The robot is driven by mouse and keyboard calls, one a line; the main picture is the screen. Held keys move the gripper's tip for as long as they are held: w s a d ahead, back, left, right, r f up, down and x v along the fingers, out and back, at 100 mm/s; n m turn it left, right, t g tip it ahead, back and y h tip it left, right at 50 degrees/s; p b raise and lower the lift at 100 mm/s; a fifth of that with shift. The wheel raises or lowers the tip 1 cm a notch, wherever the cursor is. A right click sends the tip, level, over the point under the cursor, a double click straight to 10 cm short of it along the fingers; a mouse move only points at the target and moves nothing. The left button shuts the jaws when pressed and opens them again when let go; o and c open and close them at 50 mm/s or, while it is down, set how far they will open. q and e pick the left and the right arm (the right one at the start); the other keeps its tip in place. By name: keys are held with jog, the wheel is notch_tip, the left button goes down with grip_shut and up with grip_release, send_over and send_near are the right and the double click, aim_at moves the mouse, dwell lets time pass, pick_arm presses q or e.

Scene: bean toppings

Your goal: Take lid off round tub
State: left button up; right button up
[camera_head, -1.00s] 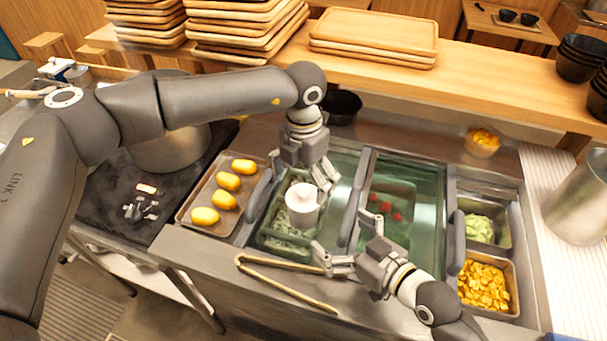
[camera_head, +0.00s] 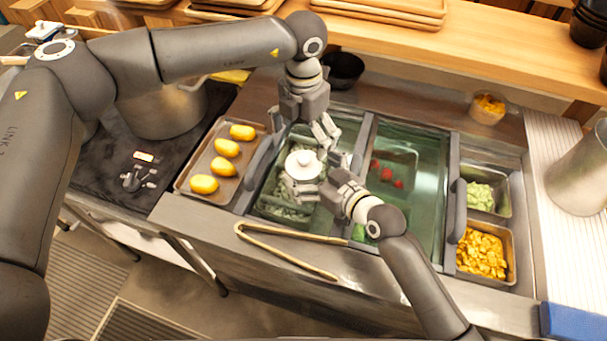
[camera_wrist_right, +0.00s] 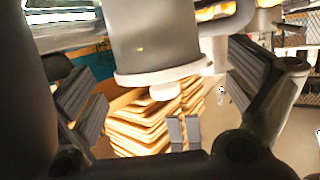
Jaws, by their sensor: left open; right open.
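The round tub (camera_wrist_right: 155,35) has a pale lid with a small knob (camera_head: 303,158); it stands over the left part of the counter's sunken pans. In the right wrist view the tub appears upside down, its lid rim (camera_wrist_right: 160,75) and knob toward the bottom. My right gripper (camera_head: 300,190) is open, its fingers low at the tub's near side. In its wrist view the tub shows between the two spread fingers (camera_wrist_right: 168,88); contact cannot be told. My left gripper (camera_head: 328,135) is open, above and behind the lid to the right, apart from the knob.
A tray (camera_head: 180,187) of several yellow items lies left of the tub. Long tongs (camera_head: 285,257) lie on the front counter edge. Pans of green (camera_head: 481,197) and yellow food (camera_head: 482,255) are at right. A black bowl (camera_head: 343,68) stands behind my left gripper.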

aim_at(305, 156)
pick_arm(q)
jog(key=shift+s, duration=0.15)
pick_arm(e)
jog(key=shift+w+a, duration=0.15)
jog(key=shift+a, duration=0.05)
jog(key=shift+w, duration=0.1)
jog(key=shift+f, duration=0.1)
jog(key=shift+c, duration=0.6)
pick_arm(q)
jog(key=shift+o, duration=0.2)
pick_arm(e)
jog(key=c, duration=1.4)
pick_arm(q)
jog(key=shift+o, duration=0.4)
jog(key=shift+d+r+m, duration=0.2)
jog(key=shift+r+m, duration=0.25)
jog(key=shift+r, duration=0.1)
jog(key=shift+d+r+m, duration=0.15)
jog(key=shift+r+m, duration=0.3)
jog(key=shift+r, duration=0.05)
pick_arm(e)
jog(key=shift+c, duration=0.2)
pick_arm(q)
jog(key=shift+m, duration=0.7)
jog(key=f, duration=1)
jog(key=shift+w+a, duration=0.15)
jog(key=shift+w, duration=0.15)
pick_arm(e)
jog(key=shift+c, duration=0.4)
